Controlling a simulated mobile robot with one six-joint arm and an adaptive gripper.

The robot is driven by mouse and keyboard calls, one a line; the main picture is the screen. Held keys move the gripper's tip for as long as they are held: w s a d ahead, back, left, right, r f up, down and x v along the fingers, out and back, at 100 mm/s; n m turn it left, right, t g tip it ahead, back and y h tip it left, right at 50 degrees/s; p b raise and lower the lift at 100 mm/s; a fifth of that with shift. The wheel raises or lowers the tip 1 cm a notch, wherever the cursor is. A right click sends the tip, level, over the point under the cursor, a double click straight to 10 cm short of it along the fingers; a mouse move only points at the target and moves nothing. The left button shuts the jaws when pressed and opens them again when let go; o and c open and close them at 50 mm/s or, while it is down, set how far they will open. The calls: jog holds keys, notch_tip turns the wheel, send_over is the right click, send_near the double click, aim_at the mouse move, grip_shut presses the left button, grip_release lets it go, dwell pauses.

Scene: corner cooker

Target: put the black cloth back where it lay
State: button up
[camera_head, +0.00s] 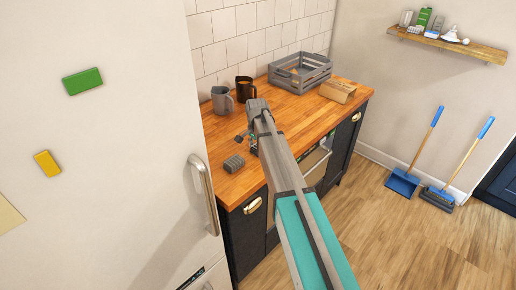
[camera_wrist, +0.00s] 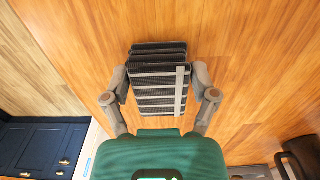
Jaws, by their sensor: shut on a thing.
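The black cloth (camera_wrist: 160,98) is a folded, dark, layered bundle with pale stripes. In the wrist view it sits between the two fingers of my gripper (camera_wrist: 160,92), which are shut on its left and right sides. In the head view the cloth (camera_head: 234,163) shows as a small grey bundle over the front left of the wooden counter (camera_head: 285,122). My arm reaches in from the lower right and hides part of the counter. I cannot tell whether the cloth touches the counter or hangs just above it.
Two mugs, grey (camera_head: 222,100) and dark (camera_head: 245,89), stand behind my gripper near the tiled wall. A grey crate (camera_head: 300,72) and a tan box (camera_head: 337,92) stand at the far right end. The fridge handle (camera_head: 204,195) juts out at left. Counter around the cloth is clear.

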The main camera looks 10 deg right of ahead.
jog(key=shift+f, duration=0.15)
jog(key=o, duration=1.1)
jog(key=shift+r, duration=0.2)
notch_tip(320, 180, up, 12)
jog(key=p, duration=1.2)
jog(key=s+d+n, duration=0.2)
jog(key=s+n, duration=0.8)
jog(key=s, duration=1.8)
jog(key=shift+s+n, duration=0.15)
jog(key=shift+n, duration=0.25)
